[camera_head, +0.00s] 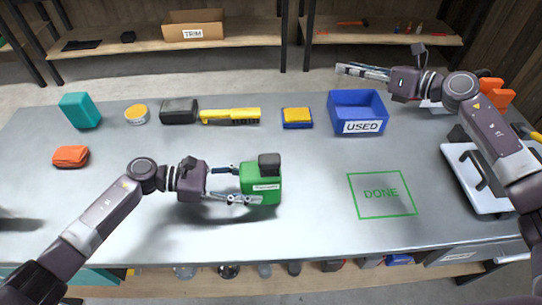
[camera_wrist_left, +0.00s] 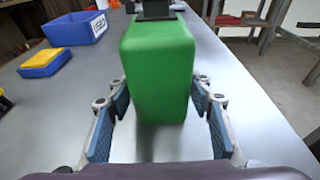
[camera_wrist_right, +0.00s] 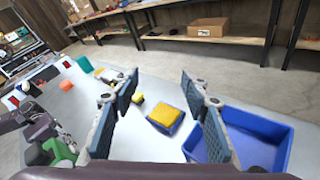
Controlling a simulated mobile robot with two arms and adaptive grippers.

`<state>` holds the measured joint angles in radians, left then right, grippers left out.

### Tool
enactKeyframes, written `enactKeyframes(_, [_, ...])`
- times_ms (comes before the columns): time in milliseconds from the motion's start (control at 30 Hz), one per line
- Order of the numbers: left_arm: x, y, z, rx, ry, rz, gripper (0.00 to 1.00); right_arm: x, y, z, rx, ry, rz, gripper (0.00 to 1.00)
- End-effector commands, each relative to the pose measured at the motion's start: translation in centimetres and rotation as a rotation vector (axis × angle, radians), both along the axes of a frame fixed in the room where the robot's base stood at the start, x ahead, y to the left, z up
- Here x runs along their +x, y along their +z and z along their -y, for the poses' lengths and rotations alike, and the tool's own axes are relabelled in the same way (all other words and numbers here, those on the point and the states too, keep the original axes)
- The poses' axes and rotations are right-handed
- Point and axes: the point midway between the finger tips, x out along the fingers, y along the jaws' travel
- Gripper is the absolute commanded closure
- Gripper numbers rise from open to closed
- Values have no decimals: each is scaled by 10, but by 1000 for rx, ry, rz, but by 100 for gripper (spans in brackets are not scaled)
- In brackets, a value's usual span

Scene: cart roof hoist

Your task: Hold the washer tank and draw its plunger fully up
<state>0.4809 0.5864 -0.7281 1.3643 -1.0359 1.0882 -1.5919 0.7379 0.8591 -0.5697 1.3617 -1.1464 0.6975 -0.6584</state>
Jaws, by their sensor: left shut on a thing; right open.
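In the left wrist view the green tank (camera_wrist_left: 158,75) fills the space between the blue finger pads; the plunger (camera_wrist_left: 156,8) is cut off at the top edge. My right gripper (camera_head: 362,72) is open and empty, raised near the blue bin, away from the tank.
A blue bin (camera_head: 344,112) marked USED stands at the back right. A green DONE outline (camera_head: 381,194) lies right of the tank. A yellow tool (camera_head: 230,116), a yellow-blue block (camera_head: 297,117) and a white case (camera_head: 470,188) are also on the table. The table around the tank is clear.

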Motion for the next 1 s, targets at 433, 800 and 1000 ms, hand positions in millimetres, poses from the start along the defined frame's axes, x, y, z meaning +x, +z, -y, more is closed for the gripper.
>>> enactKeyframes(433, [0,-1,0,1,2,0,76,-120,23,-184,-413,642,-27,58])
enactKeyframes(800, [0,-1,0,1,1,0,76,-208,3,-195,-950,959,-94,58])
enactKeyframes(1000, [0,-1,0,1,1,0,76,-216,-2,-189,-1030,984,-109,58])
